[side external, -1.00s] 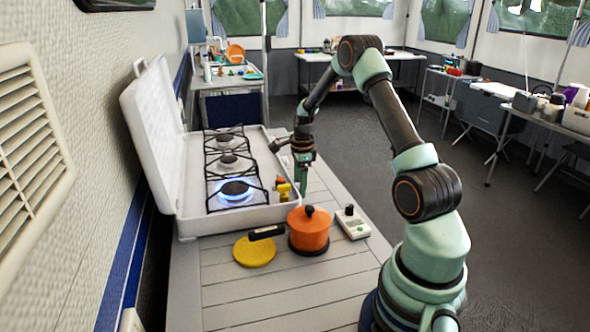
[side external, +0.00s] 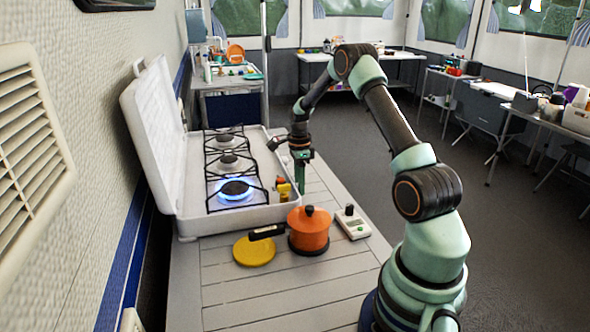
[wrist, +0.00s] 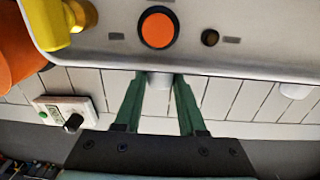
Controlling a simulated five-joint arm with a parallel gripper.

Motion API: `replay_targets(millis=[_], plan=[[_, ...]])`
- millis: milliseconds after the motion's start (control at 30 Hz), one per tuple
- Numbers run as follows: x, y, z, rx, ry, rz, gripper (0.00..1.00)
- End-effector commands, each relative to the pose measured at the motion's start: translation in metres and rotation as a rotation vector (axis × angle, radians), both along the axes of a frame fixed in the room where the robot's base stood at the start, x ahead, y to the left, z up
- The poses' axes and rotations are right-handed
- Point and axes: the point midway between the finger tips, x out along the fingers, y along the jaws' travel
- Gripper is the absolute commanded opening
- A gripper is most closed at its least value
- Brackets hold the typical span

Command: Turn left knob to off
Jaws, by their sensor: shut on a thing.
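The white stove (side external: 250,217) stands open on the slatted table with a blue flame on its nearest burner (side external: 236,188). In the wrist view, the stove's edge runs across the top (wrist: 250,62). A white knob (wrist: 160,80) sticks out below that edge, between the tips of my gripper (wrist: 159,84). My gripper is shut on this knob, and its green fingers lie on either side. A second white knob (wrist: 295,90) shows at the right, apart from my gripper. In the side view, my gripper (side external: 304,180) is at the stove's front side; the knobs cannot be made out there.
An orange pot (side external: 309,233), a yellow disc (side external: 255,251) and a small white device (side external: 352,223) stand on the near table. Small yellow items (side external: 284,192) sit at the stove's front. An orange round button (wrist: 157,30) is on its top.

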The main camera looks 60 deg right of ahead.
Motion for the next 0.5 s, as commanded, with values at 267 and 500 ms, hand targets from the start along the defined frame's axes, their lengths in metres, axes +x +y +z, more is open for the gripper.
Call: replay_targets(millis=[267,500], plan=[[0.0019,-0.0027,-0.0009,0.084,0.106,0.000,0.00],[0.0023,-0.0038,-0.0011,0.137,0.174,0.002,0.00]])
